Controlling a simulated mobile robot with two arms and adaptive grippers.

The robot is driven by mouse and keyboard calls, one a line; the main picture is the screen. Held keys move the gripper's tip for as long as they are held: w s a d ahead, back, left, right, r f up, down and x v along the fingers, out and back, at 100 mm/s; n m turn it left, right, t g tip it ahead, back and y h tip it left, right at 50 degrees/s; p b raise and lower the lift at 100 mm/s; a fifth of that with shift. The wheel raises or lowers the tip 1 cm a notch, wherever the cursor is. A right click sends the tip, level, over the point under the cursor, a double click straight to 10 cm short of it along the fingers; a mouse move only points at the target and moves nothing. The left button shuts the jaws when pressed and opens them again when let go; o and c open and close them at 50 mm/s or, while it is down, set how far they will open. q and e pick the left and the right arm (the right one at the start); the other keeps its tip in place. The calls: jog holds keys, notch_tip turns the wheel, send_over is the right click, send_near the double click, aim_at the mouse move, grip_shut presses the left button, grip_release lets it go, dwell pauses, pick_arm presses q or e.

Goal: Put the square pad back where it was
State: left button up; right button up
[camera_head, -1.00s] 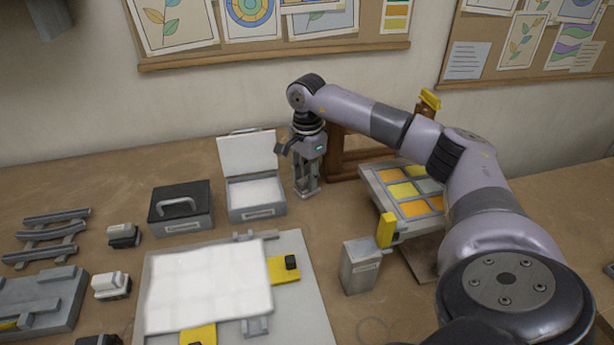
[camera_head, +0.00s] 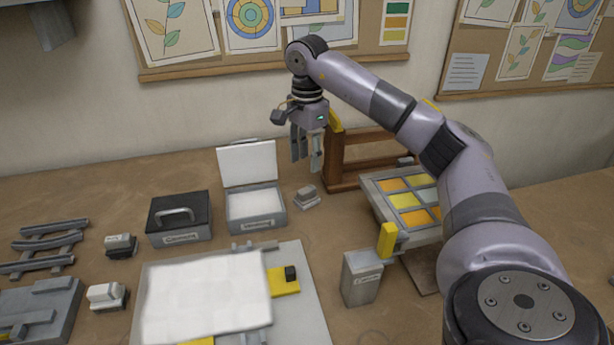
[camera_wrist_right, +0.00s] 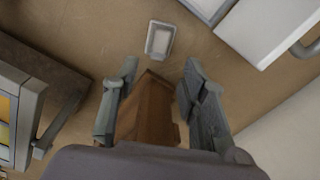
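A small grey pad (camera_head: 306,196) lies on the table just right of the open box. It also shows in the right wrist view (camera_wrist_right: 160,40), pale on top with a grey rim. My right gripper (camera_head: 307,164) hangs above the table behind it, fingers pointing down. Its fingers are apart and empty in the wrist view (camera_wrist_right: 153,75), with bare table and part of a wooden stand between them. My left gripper is not in view.
An open box (camera_head: 257,222) with a raised lid and a closed black case (camera_head: 180,233) stand left of the pad. A wooden stand (camera_head: 338,165) and a tilted coloured-glass panel (camera_head: 412,203) are on the right. A grey container (camera_head: 362,278) stands in front.

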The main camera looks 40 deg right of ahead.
jog(key=shift+r, duration=1.4)
